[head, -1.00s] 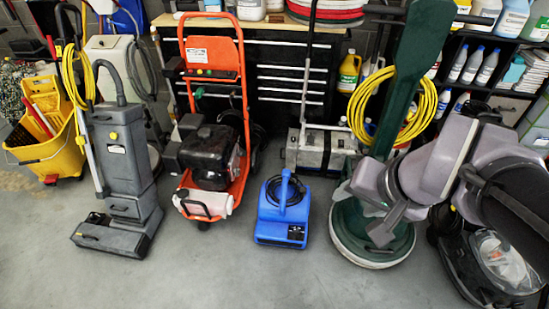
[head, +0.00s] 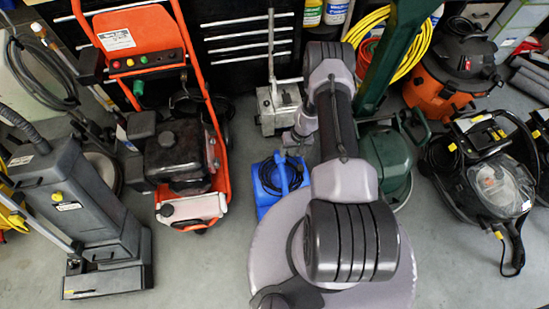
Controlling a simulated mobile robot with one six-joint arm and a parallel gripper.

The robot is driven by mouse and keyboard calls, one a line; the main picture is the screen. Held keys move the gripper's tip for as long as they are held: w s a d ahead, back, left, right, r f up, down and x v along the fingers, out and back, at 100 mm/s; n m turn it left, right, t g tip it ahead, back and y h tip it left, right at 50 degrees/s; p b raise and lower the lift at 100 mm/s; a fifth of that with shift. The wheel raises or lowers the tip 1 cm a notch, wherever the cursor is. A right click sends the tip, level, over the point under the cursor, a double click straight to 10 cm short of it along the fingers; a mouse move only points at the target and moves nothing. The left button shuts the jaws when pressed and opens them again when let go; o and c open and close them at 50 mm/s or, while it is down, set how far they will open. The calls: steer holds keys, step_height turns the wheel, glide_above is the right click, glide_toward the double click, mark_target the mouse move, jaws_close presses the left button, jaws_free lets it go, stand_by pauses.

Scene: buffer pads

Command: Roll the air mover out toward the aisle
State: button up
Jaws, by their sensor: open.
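The air mover (head: 267,199) is a small blue unit standing on the floor, with a dark cord coiled at its top. My arm covers part of its right side. My gripper (head: 296,141) is just above the back of the air mover, near its top handle. The jaws are open and look small and partly hidden by my wrist. I cannot tell whether they touch the handle.
An orange pressure washer (head: 215,203) stands close on the left, with a grey upright machine (head: 75,210) beyond. A green floor machine (head: 386,160) stands close on the right. A black tool chest (head: 250,48) is behind. The floor in front is bare.

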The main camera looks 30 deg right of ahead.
mark_target(283, 167)
steer(key=a+f+b, duration=0.1)
steer(key=f+b, duration=0.1)
steer(key=f, duration=0.3)
steer(key=a+f+b, duration=0.1)
steer(key=f+b, duration=0.1)
steer(key=f, duration=0.2)
steer(key=f+b, duration=0.2)
steer(key=f, duration=0.3)
steer(key=shift+w+a+f+b, duration=0.3)
steer(key=shift+a+b, duration=0.05)
steer(key=shift+a, duration=0.05)
jaws_close()
stand_by(0.4)
